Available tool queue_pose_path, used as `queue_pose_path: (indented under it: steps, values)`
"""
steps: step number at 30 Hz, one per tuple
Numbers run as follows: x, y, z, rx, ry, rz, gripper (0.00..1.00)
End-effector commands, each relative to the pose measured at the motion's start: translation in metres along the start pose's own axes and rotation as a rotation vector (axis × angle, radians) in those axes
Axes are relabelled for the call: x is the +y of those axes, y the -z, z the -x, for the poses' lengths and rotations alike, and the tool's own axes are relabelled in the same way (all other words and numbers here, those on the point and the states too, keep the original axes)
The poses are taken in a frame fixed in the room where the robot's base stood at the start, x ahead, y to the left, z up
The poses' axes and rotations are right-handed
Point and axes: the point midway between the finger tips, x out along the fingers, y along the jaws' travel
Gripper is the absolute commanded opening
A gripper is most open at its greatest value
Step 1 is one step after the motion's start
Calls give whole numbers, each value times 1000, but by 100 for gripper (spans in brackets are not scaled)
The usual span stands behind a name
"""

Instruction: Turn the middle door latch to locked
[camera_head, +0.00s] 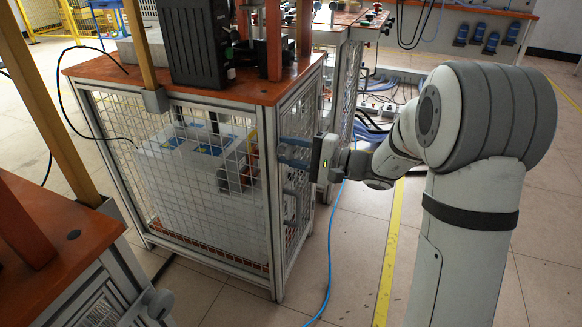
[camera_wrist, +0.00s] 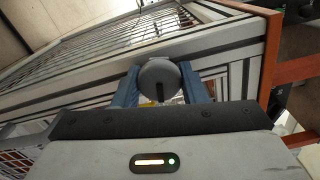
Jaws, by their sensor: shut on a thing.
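The middle door latch (camera_wrist: 160,80) shows in the wrist view as a round grey knob with a dark slot, on the grey frame of the mesh cabinet. My gripper (camera_wrist: 162,88) has its two blue fingers on either side of the knob, shut on it. In the head view my gripper (camera_head: 293,153) reaches from the right to the right-hand side of the cabinet (camera_head: 200,185), at the upper part of its door frame. The latch is hidden behind the fingers there, and I cannot tell its turned position from that view.
The cabinet has an orange top (camera_head: 125,75) carrying a black unit (camera_head: 197,40). Another orange-topped bench (camera_head: 50,235) stands at front left, with a grey knob (camera_head: 158,303). A blue cable (camera_head: 330,255) lies on the floor beside the cabinet.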

Motion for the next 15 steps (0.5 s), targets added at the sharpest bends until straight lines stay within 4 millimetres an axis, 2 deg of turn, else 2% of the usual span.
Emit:
queue_pose_path:
  steps: [1, 15]
  values:
    - [7, 1, 0, -1, 0, 33, 15]
    - [2, 0, 0, 0, -1, 210, 15]
